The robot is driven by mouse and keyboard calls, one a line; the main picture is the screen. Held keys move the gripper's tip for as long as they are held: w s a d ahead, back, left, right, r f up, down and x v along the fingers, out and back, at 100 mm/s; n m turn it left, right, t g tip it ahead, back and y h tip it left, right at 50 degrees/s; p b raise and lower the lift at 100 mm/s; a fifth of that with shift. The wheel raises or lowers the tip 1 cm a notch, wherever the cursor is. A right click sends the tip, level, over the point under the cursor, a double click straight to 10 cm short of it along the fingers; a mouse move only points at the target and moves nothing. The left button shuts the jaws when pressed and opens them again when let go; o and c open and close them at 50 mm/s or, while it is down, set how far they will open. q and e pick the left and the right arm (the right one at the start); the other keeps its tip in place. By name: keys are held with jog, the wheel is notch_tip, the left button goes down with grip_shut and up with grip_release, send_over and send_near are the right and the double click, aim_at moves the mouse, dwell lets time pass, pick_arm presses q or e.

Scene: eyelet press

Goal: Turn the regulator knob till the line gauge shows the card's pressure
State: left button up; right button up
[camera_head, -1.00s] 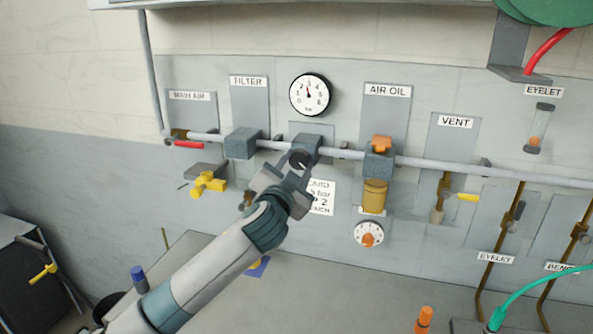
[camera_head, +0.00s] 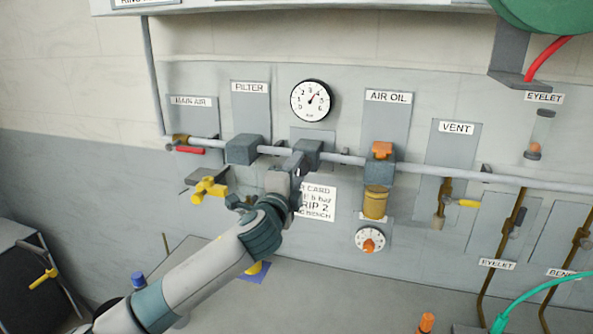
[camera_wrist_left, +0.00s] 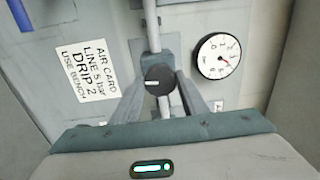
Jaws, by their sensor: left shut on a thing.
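The black regulator knob (camera_wrist_left: 158,79) has a white mark and sits on the grey regulator block (camera_head: 307,152) on the pipe. The round white line gauge (camera_head: 311,100) is above the regulator. Its needle points up and to the right, near 4. The white card (camera_wrist_left: 86,72) reads "AIR CARD, LINE 5 bar, DRIP 2, USE BENCH"; it shows partly in the head view (camera_head: 320,203). My right gripper is not in view.
The filter (camera_head: 242,149) is left of the regulator and the air oil unit (camera_head: 380,172) is right of it. A drip dial (camera_head: 370,240) is below the air oil unit. The bench top lies below.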

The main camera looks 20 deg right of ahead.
pick_arm(q)
jog(key=shift+m+g+h+p, duration=0.35)
jog(key=shift+m+p, duration=1.75)
jog(key=shift+m, duration=4.9)
jog(key=o, duration=1)
jog(key=shift+o, duration=0.2)
